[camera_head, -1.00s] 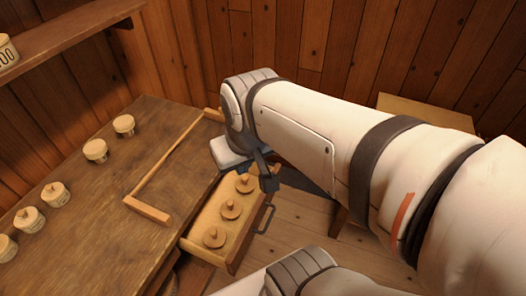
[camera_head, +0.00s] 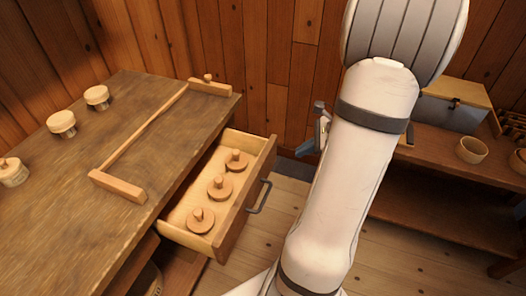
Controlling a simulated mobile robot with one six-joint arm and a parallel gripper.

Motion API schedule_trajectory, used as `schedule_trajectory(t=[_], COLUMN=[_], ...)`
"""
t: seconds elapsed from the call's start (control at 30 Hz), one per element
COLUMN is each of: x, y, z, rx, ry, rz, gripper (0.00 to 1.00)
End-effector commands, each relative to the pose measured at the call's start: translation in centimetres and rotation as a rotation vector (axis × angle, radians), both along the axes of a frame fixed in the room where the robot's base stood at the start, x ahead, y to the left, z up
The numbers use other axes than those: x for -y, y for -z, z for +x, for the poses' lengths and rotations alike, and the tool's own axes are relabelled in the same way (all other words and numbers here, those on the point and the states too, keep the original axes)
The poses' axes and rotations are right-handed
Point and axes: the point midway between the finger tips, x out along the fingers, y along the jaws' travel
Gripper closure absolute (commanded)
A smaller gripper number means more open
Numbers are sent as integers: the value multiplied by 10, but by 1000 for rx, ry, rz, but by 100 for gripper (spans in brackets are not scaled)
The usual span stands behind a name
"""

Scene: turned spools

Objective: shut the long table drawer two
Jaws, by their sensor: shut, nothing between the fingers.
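The long table (camera_head: 110,180) stands at the left. Its drawer (camera_head: 232,240) is pulled out toward the right, with a dark bar handle (camera_head: 260,197) on its front. Several turned wooden spools with knobs (camera_head: 220,187) lie in a row inside the drawer. My gripper (camera_head: 318,128) shows only in part beside my arm, to the right of the drawer's far end and apart from the handle. It is shut and holds nothing. My arm hides part of the gripper and the floor behind it.
A wooden frame piece (camera_head: 117,187) and several round lidded pots (camera_head: 62,123) sit on the tabletop. A second bench (camera_head: 450,153) with a bowl (camera_head: 471,150) and a box (camera_head: 452,107) stands at the right. Plank floor (camera_head: 285,207) shows between the drawer and my arm.

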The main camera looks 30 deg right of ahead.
Motion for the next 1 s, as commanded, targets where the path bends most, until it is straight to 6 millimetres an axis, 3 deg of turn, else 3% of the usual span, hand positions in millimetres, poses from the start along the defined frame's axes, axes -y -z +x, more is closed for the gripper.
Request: schedule_trajectory(t=[0.03,0.13,0.27,0.47,0.8,1.0], x=[16,34,42,29,-3,-19], y=[21,34,42,62,113,110], z=[-5,-9,-10,5,44,67], rx=[-7,-10,-12,-14,-14,-12], ry=[83,189,243,243,241,241], rz=[43,100,131,135,133,130], gripper=[100,100,100,100,100,100])
